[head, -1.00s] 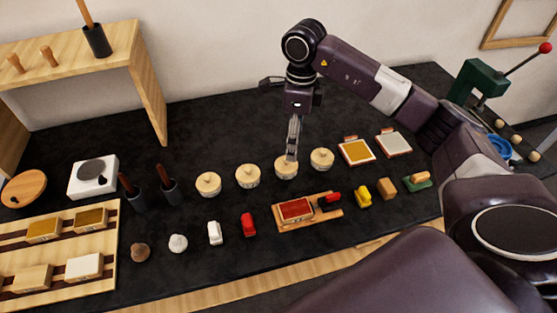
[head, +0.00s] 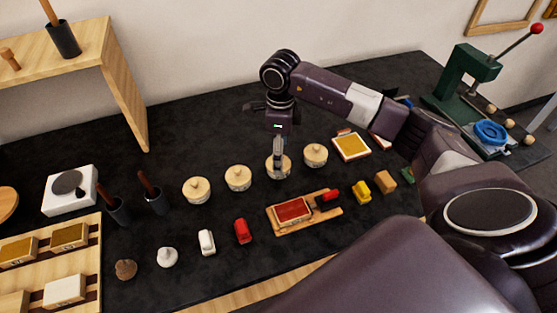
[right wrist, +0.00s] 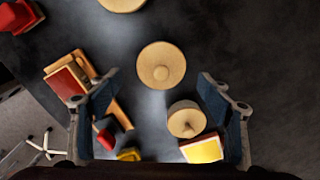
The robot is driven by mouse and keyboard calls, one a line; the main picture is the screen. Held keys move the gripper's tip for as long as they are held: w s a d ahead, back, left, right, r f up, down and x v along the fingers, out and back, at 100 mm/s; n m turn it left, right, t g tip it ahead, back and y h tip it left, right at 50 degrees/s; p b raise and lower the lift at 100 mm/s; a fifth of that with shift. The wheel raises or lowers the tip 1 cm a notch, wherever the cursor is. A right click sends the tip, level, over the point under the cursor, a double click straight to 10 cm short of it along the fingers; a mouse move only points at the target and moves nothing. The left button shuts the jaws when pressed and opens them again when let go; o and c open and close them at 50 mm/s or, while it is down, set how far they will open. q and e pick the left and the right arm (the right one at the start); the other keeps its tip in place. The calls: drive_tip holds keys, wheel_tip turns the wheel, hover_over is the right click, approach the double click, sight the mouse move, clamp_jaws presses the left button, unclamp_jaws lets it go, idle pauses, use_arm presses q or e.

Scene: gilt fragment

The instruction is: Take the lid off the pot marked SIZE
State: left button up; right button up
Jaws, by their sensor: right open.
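Four round, pale wooden lidded pots stand in a slanting row on the dark bench: the first (head: 197,191), the second (head: 238,179), the third (head: 269,170) and the fourth (head: 316,155). No mark is readable on any of them, so I cannot tell which says SIZE. My right gripper (head: 279,174) points down over the third pot and hides part of it. In the right wrist view, the right gripper (right wrist: 160,90) is open and empty, with one round knobbed lid (right wrist: 161,65) between and beyond its fingers and another (right wrist: 186,122) near the right finger. My left gripper is not in view.
In front lie a red pad on a wooden board (head: 293,211), a red block (head: 242,231), a white block (head: 206,242) and a yellow one (head: 361,190). A yellow-topped tray (head: 351,146) stands right of the pots. A green press (head: 466,82) is at far right. Behind the pots is clear.

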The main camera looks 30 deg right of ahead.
drive_tip(key=shift+w+f, duration=0.1)
drive_tip(key=shift+f, duration=1.2)
drive_tip(key=c, duration=1)
drive_tip(key=shift+c, duration=0.2)
drive_tip(key=shift+r, duration=0.15)
